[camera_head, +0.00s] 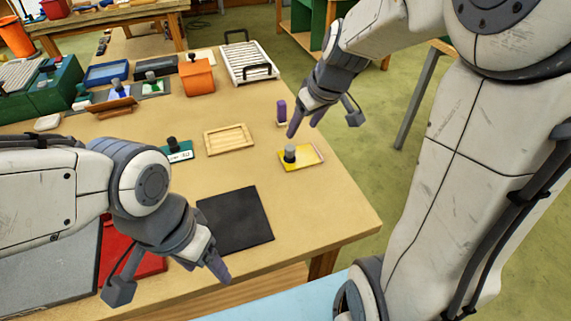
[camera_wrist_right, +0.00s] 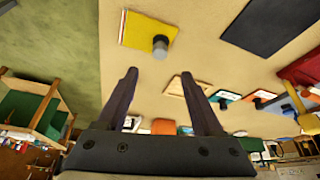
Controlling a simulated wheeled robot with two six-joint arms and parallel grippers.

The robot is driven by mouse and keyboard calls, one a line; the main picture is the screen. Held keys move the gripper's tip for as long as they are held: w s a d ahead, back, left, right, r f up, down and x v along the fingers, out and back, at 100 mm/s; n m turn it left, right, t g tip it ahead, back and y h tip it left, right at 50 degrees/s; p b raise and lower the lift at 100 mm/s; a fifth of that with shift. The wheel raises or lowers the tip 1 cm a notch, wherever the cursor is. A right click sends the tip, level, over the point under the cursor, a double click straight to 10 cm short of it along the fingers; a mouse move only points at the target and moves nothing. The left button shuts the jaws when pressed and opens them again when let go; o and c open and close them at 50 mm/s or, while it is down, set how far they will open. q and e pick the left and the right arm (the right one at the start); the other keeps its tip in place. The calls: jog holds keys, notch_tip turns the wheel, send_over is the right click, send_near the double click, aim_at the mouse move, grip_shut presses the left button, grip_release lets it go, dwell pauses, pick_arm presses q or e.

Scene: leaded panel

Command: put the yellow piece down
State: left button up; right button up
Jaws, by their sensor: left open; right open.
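The yellow piece (camera_head: 311,158) lies flat on the wooden table near its right edge, with a grey knob (camera_head: 290,153) standing on it. In the right wrist view the yellow piece (camera_wrist_right: 146,31) shows beyond the fingertips, with its dark knob (camera_wrist_right: 160,46). My right gripper (camera_head: 306,125) is open and empty, above and behind the piece, apart from it; its two fingers also show in the right wrist view (camera_wrist_right: 160,88). My left gripper (camera_head: 207,268) is low at the front left, near the black mat, with nothing seen in it.
A black mat (camera_head: 235,220) lies at the front middle. A wooden tray frame (camera_head: 229,139) lies behind it, with a teal knobbed piece (camera_head: 178,151) to its left. An orange box (camera_head: 197,77) and a white rack (camera_head: 249,64) stand farther back. Bare table surrounds the yellow piece.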

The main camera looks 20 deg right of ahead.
jog(key=s+a+f+n+g, duration=0.1)
jog(key=s+a+n+g, duration=0.1)
jog(key=s+a, duration=0.85)
jog(key=s+a+f+n+g, duration=0.1)
jog(key=s+a, duration=0.1)
jog(key=s, duration=0.4)
jog(key=s+a+f+g, duration=0.1)
jog(key=s+a, duration=0.2)
jog(key=s, duration=0.4)
jog(key=shift+s+a+f+n, duration=0.2)
jog(key=shift+a+f+n, duration=0.05)
jog(key=shift+n, duration=0.15)
